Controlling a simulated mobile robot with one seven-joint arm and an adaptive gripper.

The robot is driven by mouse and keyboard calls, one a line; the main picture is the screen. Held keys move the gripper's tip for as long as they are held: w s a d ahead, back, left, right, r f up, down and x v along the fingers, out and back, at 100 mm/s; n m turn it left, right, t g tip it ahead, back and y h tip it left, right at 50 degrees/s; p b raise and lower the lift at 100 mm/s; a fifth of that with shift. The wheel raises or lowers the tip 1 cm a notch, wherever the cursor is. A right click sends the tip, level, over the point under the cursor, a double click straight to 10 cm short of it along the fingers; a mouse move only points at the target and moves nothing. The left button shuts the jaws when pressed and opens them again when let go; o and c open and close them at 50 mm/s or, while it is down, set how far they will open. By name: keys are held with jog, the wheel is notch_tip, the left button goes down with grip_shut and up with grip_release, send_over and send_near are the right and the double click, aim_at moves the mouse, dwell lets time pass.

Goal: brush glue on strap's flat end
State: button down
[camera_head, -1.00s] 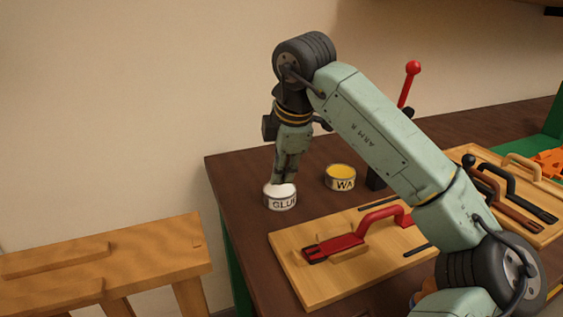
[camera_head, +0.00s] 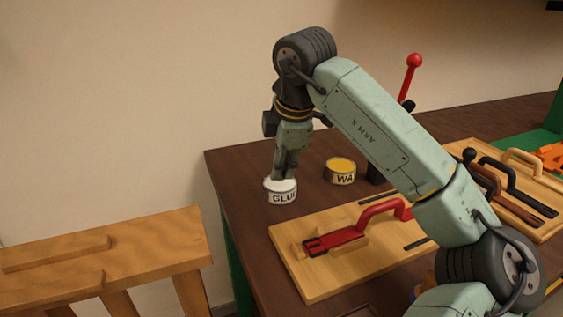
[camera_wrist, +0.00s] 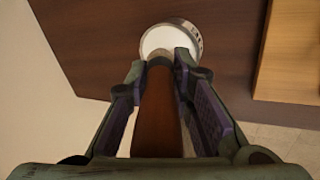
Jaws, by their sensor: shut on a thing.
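My gripper (camera_head: 284,176) is directly over the white glue pot (camera_head: 281,196) at the left of the dark table. In the wrist view the gripper (camera_wrist: 166,90) is shut on a brown handle (camera_wrist: 158,115), which points down toward the glue pot (camera_wrist: 172,37). The handle's far end overlaps the white glue; any bristles are hidden. The red strap (camera_head: 345,236) lies on a light wooden board (camera_head: 297,284), its flat end at the left over a small wooden block and its curved end at the right.
A yellow pot marked "WA" (camera_head: 340,172) stands right of the glue. A red-knobbed lever (camera_head: 412,68) rises behind my arm. A wooden tray (camera_head: 545,238) at the right holds black, brown and tan straps. A wooden stand (camera_head: 130,250) is at the left.

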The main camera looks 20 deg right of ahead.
jog(key=shift+f+b, duration=0.55)
jog(key=shift+b, duration=0.05)
dwell(1.6)
jog(key=shift+r, duration=0.15)
jog(key=shift+r+p, duration=2.1)
jog(key=shift+r, duration=1.35)
jog(key=shift+r, duration=0.1)
